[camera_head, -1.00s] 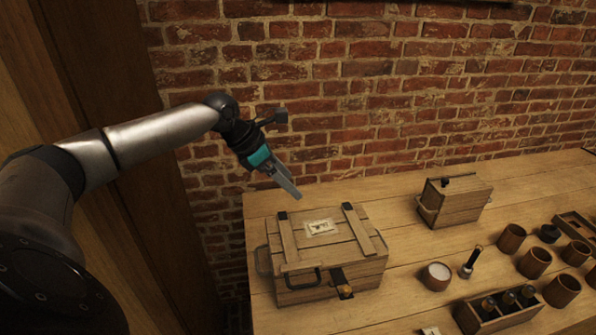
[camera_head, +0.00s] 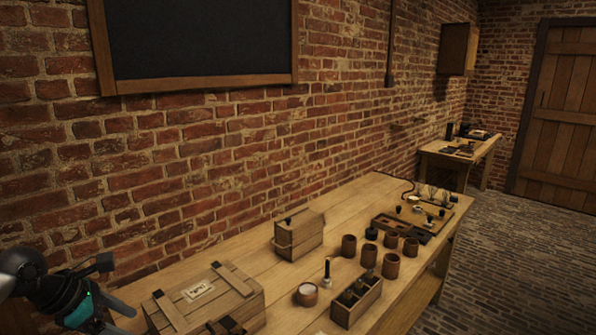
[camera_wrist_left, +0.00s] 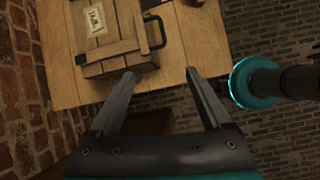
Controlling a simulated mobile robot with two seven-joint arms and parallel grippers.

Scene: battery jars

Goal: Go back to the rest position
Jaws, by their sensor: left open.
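My left gripper (camera_head: 118,318) is at the lower left of the head view, beside the left side of a closed wooden crate (camera_head: 226,300). In the left wrist view its two fingers (camera_wrist_left: 160,92) are spread apart with nothing between them. The crate (camera_wrist_left: 118,48), with a paper label on its lid, lies beyond the fingertips on the table in that view. My right gripper does not show in the head view. A dark arm part with a teal ring, which I take to be mine, shows at the right of the wrist view.
The wooden table (camera_head: 262,267) runs along the brick wall. It holds a small wooden box (camera_head: 299,236), several brown jars (camera_head: 391,265), a white-filled cup (camera_head: 307,294), a bottle rack (camera_head: 357,301) and a tray (camera_head: 403,228). A second table (camera_head: 458,158) stands farther back. Stone floor is open at right.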

